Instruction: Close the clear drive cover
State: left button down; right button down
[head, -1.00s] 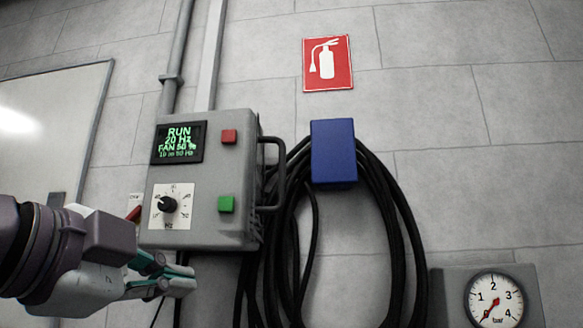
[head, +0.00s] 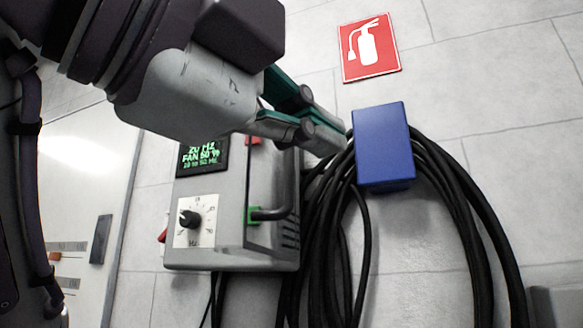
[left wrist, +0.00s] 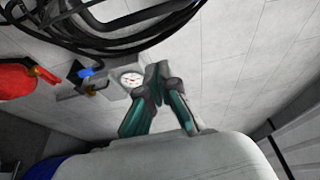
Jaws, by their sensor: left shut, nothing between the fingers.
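The grey drive box (head: 225,240) hangs on the wall in the head view, with a lit green display (head: 203,155) and a dial (head: 190,218). A dark bar handle (head: 286,190) stands out at its right side. I cannot make out a clear cover sheet itself. My left gripper (head: 325,138) is shut and empty, in front of the box's upper right part, hiding its top edge and part of the display. Its closed fingers also show in the left wrist view (left wrist: 160,88). My right gripper is not in view.
A blue block (head: 382,145) holds thick black cable loops (head: 345,225) close right of the fingertips. A red extinguisher sign (head: 369,47) is above. A whiteboard (head: 85,190) is at left. In the left wrist view are a gauge (left wrist: 132,79) and a red object (left wrist: 15,80).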

aim_at(291, 152)
pick_arm(q)
jog(key=w, duration=0.1)
jog(key=w+a, duration=0.2)
jog(key=w, duration=0.1)
jog(key=shift+d, duration=0.1)
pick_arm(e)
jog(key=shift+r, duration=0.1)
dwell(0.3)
